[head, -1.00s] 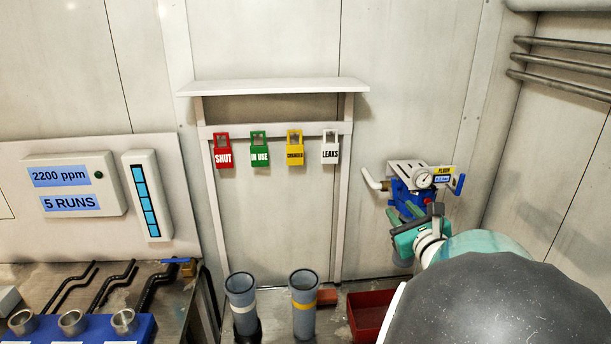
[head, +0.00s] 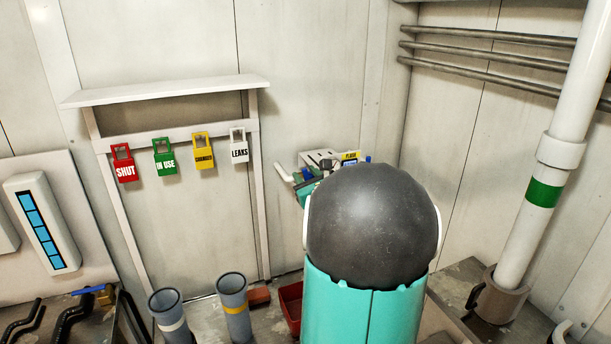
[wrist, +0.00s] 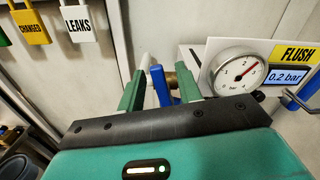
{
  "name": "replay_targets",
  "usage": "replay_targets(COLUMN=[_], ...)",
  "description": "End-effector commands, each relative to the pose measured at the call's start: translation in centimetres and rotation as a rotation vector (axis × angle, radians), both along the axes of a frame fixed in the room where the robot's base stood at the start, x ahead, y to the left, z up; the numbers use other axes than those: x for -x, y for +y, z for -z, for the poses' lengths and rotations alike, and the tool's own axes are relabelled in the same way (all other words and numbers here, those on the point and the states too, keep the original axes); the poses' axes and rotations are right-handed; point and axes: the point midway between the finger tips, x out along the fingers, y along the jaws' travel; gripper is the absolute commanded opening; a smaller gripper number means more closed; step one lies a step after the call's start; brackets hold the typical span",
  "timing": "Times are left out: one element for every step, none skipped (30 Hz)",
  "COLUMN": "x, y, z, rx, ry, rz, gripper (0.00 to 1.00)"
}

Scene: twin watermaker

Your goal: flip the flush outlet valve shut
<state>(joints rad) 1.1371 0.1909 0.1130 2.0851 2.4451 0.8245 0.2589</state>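The flush panel is a white plate with a yellow FLUSH label (wrist: 297,54), a round gauge (wrist: 238,71) and a display reading 0.2 bar. In the wrist view, my gripper (wrist: 160,80) is open, its two green fingers apart. A blue lever (wrist: 158,86) stands upright between the fingers, in front of a brass fitting (wrist: 173,78); I cannot tell whether a finger touches it. A second blue lever (wrist: 300,91) is at the panel's right side. Neither lever is labelled as the outlet. In the head view, my arm hides most of the panel (head: 318,157) and my gripper.
A white pipe (head: 284,173) sticks out left of the panel. Tags (head: 239,150) hang from a rack to the left. Two grey tubes (head: 233,291) and a red bin (head: 291,297) stand below. A thick white pipe (head: 553,150) rises at the right.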

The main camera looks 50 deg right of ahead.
Motion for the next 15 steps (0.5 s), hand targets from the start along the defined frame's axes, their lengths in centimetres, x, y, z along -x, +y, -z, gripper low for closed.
replay_targets(x=[-0.27,-0.37,-0.45,-0.48,-0.49,-0.49,-0.49,-0.48,-0.48,-0.47,-0.47,-0.47,-0.46,-0.46,-0.46], y=[-0.17,-0.22,-0.26,-0.28,-0.29,-0.28,-0.28,-0.27,-0.27,-0.27,-0.27,-0.27,-0.26,-0.26,-0.26], z=[-0.01,-0.02,-0.02,-0.02,-0.02,-0.03,-0.03,-0.03,-0.03,-0.03,-0.03,-0.03,-0.03,-0.03,-0.03], rx=[0.0,0.0,0.0,0.0,0.0,0.001,0.001,0.001,0.001,0.001,0.001,0.001,0.001,0.001,0.001], ry=[0.0,0.0,0.0,0.0,0.0,0.001,0.001,0.001,0.001,0.001,0.001,0.001,0.001,0.001,0.001], rz=[0.0,0.0,0.0,0.0,0.0,0.0,0.0,0.0,0.0,0.0,0.0,0.0,0.0,0.0,0.0], gripper=[0.35,0.35,0.35,0.35,0.35,0.35,0.35,0.35,0.35,0.35,0.29,0.21,0.15,0.09,0.01])
